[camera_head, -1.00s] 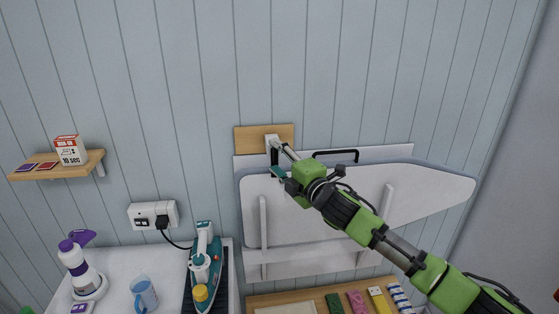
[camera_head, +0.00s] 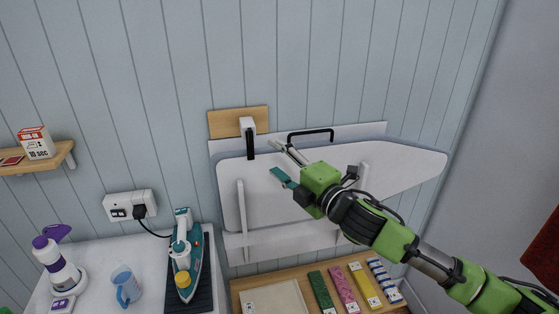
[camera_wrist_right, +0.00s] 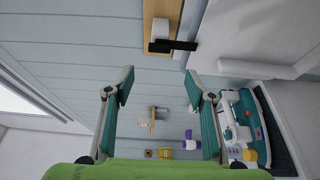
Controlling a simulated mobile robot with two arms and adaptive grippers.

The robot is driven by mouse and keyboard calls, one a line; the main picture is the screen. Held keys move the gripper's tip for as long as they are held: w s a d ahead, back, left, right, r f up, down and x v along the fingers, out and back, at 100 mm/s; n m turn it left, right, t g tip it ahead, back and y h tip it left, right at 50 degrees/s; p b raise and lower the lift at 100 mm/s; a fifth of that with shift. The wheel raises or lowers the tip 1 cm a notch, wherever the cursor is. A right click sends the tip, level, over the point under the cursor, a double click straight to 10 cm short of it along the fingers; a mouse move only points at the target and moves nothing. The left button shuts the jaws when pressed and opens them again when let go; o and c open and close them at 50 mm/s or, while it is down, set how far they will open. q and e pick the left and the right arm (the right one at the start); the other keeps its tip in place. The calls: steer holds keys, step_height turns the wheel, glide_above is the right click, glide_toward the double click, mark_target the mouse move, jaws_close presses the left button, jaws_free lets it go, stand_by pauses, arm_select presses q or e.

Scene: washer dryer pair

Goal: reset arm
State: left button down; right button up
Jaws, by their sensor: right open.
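My right gripper (camera_head: 280,162) is open and empty in the head view, in front of the folded white ironing board (camera_head: 270,190) on the wall. Its two fingers also show apart in the right wrist view (camera_wrist_right: 158,90). A white wall hook with a black latch (camera_head: 249,138) sits on a wooden plate (camera_head: 225,122), just left of the fingertips, with a visible gap. The latch hangs down over the board's upper edge. In the right wrist view the latch (camera_wrist_right: 175,45) lies beyond the fingertips. My left gripper is not in view.
A wooden shelf (camera_head: 62,155) holds a box. Several coloured packs, including a yellow one (camera_head: 364,285), lie below the board.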

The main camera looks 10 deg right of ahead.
steer(key=w+d+f+m+g+h+b, duration=0.1)
steer(key=d+f+m, duration=0.2)
steer(key=f, duration=0.7)
steer(key=d+f+m+g+h+b, duration=0.1)
steer(key=d+f+m+h, duration=0.15)
steer(key=f, duration=0.75)
steer(key=w+d+f+m+g+h+b, duration=0.1)
steer(key=d+f+m+b, duration=0.15)
steer(key=f, duration=0.75)
steer(key=s+d+f+m+g+h, duration=0.1)
steer(key=s+d+f+m, duration=0.15)
steer(key=f, duration=0.45)
steer(key=s+d+f+m+g+b, duration=0.1)
steer(key=s+f, duration=0.3)
steer(key=f, duration=0.4)
steer(key=s+d+f+m+g+h, duration=0.1)
steer(key=s+f, duration=0.2)
steer(key=f, duration=0.4)
steer(key=s+d+f+m+g+b, duration=0.2)
steer(key=s+f+m+g, duration=0.3)
steer(key=s+f, duration=1.85)
steer(key=s+a+f+m+g+b, duration=0.1)
steer(key=s+f, duration=0.3)
steer(key=s, duration=0.9)
steer(key=s+a+f+m+g+b, duration=0.1)
steer(key=s+f, duration=0.4)
steer(key=s, duration=0.9)
steer(key=shift+s+a+m+g+h, duration=0.25)
steer(key=shift+a+m+g+h, duration=0.25)
steer(key=shift+a+g, duration=0.55)
